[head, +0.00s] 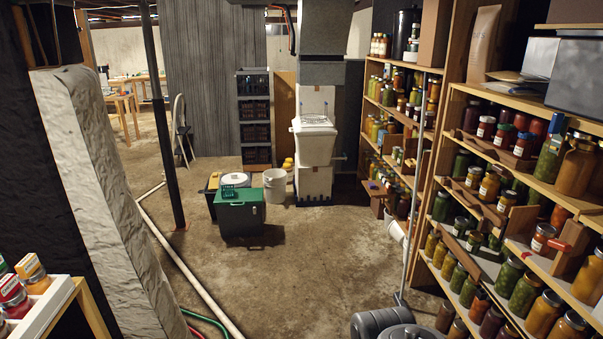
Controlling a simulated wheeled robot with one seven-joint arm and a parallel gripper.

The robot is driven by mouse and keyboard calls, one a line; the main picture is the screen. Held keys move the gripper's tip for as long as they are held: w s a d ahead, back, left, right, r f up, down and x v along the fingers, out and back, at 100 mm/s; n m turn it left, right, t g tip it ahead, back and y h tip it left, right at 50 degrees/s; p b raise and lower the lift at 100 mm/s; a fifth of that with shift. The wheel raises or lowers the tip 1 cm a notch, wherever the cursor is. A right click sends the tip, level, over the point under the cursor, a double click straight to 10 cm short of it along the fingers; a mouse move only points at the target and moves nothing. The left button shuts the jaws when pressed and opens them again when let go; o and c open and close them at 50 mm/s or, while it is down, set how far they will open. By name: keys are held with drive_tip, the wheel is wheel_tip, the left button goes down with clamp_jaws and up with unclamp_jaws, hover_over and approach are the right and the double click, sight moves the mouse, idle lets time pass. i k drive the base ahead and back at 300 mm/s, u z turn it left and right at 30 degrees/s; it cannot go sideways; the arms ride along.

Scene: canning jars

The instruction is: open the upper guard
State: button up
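My gripper is not in view. On the right shelving, a slanted wooden strip (488,149) runs along the front of the upper jar row and looks like the upper guard. Jars with dark red contents (486,127) stand behind it. A similar lower wooden strip (470,197) crosses the shelf below. I cannot tell from here whether either strip is latched. A red piece (556,246), perhaps a handle, shows farther right beside a jar lying tilted.
Another jar shelf (392,110) stands farther back. A thin grey pole (416,185) rises before the shelving. The concrete floor (300,250) is open in the middle. A green-lidded bin (240,212), white bucket (275,185) and white pipe (190,270) lie beyond or left.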

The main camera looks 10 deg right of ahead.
sight(404, 121)
drive_tip(key=z, duration=0.3)
drive_tip(key=i, duration=2.5)
drive_tip(key=u, duration=0.2)
drive_tip(key=i, duration=1.85)
drive_tip(key=u, duration=0.3)
